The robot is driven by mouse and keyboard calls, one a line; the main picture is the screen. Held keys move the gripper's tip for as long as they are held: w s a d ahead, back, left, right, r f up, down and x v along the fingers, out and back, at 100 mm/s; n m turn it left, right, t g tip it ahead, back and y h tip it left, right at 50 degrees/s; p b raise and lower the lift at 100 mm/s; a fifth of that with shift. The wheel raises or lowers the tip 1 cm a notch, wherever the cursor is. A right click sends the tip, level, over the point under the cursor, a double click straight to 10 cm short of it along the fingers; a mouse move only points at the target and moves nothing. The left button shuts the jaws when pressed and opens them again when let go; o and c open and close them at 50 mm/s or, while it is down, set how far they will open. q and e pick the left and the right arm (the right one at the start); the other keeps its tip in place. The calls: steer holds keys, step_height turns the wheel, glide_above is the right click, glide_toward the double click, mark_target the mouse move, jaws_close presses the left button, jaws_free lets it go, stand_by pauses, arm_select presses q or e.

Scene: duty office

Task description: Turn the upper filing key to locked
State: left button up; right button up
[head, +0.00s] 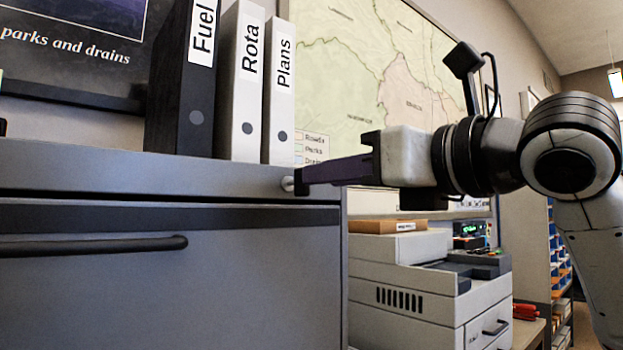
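The grey filing cabinet (170,270) fills the lower left, its front facing me. A small round lock (287,184) sits at the right end of its top band, above the drawer. The key itself is hidden by or too small beside my fingertips, so its turn cannot be read. My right gripper (302,180) reaches in from the right, with its dark fingertips right at the lock, touching or almost touching. I see the fingers side-on, one covering the other, so the gap between them does not show. My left gripper is out of view.
Binders marked Fuel (183,90), Rota (238,95) and Plans (278,100) stand on the cabinet, just above the lock. A drawer handle (90,246) juts out at left. A grey printer (425,290) stands right of the cabinet, below my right arm. A map (350,60) hangs behind.

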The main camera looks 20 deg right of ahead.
mark_target(297, 183)
steer(key=x, duration=0.5)
jaws_close()
